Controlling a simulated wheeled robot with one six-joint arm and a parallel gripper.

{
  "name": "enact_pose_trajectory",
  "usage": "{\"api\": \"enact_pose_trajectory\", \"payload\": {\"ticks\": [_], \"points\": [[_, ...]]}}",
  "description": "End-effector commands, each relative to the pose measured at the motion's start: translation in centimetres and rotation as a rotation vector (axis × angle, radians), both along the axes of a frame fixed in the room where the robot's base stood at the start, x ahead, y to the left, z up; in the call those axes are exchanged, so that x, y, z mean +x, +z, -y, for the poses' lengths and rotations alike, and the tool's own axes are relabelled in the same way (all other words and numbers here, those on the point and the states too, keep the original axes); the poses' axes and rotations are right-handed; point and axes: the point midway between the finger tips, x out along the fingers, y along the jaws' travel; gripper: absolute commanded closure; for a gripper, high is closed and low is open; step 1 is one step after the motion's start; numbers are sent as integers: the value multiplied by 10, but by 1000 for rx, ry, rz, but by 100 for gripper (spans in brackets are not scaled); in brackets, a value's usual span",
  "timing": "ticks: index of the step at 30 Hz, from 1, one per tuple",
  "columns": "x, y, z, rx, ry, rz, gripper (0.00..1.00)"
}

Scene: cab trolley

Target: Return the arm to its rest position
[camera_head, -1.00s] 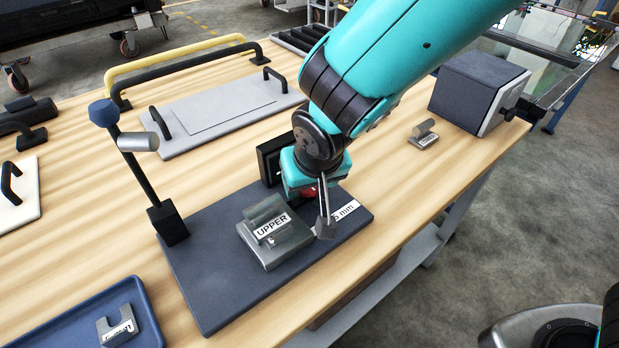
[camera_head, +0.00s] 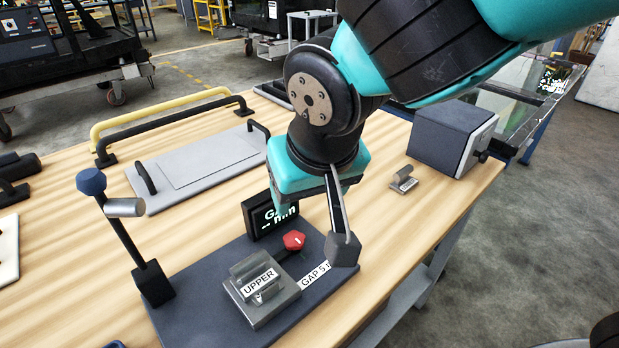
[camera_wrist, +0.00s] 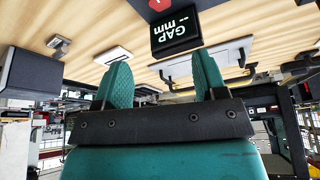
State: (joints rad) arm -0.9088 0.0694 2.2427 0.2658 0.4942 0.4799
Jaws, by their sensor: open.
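My teal and black arm reaches in from the upper right in the head view. My gripper (camera_head: 315,215) hangs above the dark base plate (camera_head: 205,287), apart from the things on it. In the wrist view the two teal fingers of my gripper (camera_wrist: 162,82) are spread with nothing between them. Below and left of it in the head view stands a metal block labelled UPPER (camera_head: 262,292). A red knob (camera_head: 294,241) sits just behind that block. A black display reading GAP -- mm (camera_head: 268,216) stands at the plate's back edge, partly hidden by my gripper.
A post with a blue knob and metal cylinder (camera_head: 118,230) rises at the plate's left. A grey panel with handles (camera_head: 200,168), yellow bar (camera_head: 160,118) and dark box (camera_head: 452,138) stand farther back. A small metal piece (camera_head: 403,180) lies right. Floor is open beyond the right edge.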

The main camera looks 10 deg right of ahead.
Motion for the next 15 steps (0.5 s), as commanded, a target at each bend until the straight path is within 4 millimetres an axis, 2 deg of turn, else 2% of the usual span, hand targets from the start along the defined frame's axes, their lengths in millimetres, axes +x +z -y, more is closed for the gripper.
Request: {"api": "enact_pose_trajectory", "payload": {"ticks": [4, 15], "points": [[-5, 12, 1, 2, 2, 1, 35], [-6, 13, 1, -1, 1, -1, 35]]}}
